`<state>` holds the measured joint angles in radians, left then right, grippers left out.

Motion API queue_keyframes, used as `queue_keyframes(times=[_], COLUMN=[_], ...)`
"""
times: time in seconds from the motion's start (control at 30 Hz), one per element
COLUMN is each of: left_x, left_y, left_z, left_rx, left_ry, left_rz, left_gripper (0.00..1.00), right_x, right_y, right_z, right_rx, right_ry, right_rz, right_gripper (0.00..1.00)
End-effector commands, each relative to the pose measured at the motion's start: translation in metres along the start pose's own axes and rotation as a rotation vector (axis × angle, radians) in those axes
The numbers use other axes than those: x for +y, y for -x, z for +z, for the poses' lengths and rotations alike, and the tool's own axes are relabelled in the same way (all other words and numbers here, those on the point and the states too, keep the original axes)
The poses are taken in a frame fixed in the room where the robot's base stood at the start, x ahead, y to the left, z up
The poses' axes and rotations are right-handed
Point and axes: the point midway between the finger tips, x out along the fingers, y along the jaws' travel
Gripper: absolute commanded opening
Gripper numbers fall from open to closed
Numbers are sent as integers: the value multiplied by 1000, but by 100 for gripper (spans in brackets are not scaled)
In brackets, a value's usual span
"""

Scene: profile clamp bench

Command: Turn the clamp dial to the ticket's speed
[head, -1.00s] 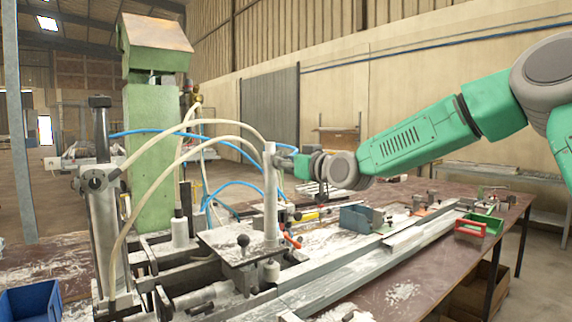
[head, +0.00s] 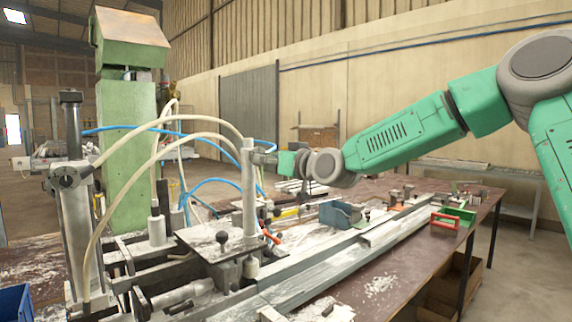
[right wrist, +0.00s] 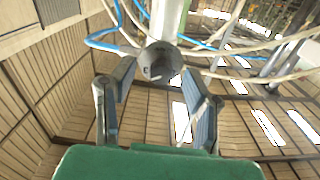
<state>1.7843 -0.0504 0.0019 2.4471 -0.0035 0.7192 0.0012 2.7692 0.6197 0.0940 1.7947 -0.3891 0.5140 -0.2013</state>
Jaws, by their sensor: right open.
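My right gripper (head: 264,157) reaches in from the right, close to the top of an upright pale cylinder (head: 249,205) on the clamp rig. In the right wrist view my right gripper (right wrist: 158,98) is open, its two fingers spread. A round grey end face (right wrist: 159,63) with small dark marks lies just beyond and between the fingertips; I cannot tell whether it is the clamp dial or whether they touch it. Its scale cannot be read. I cannot make out a ticket. My left gripper is not in view.
White and blue hoses (head: 205,118) loop around the rig close to my right gripper. A green column (head: 128,150) stands behind.

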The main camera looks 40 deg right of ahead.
Motion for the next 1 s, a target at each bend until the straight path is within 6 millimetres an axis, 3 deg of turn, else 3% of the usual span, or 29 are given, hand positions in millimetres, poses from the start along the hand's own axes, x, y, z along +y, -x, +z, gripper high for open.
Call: queue_keyframes(times=[0.27, 1.0], left_x=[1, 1], left_y=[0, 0], left_z=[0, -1], left_rx=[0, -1], left_ry=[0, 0], left_rz=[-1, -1], left_gripper=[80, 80], right_x=[3, 6], right_y=[58, 98], right_z=[1, 4], right_rx=[1, -4], right_ry=[-4, -1], right_rz=[-1, 3], right_gripper=[42, 42])
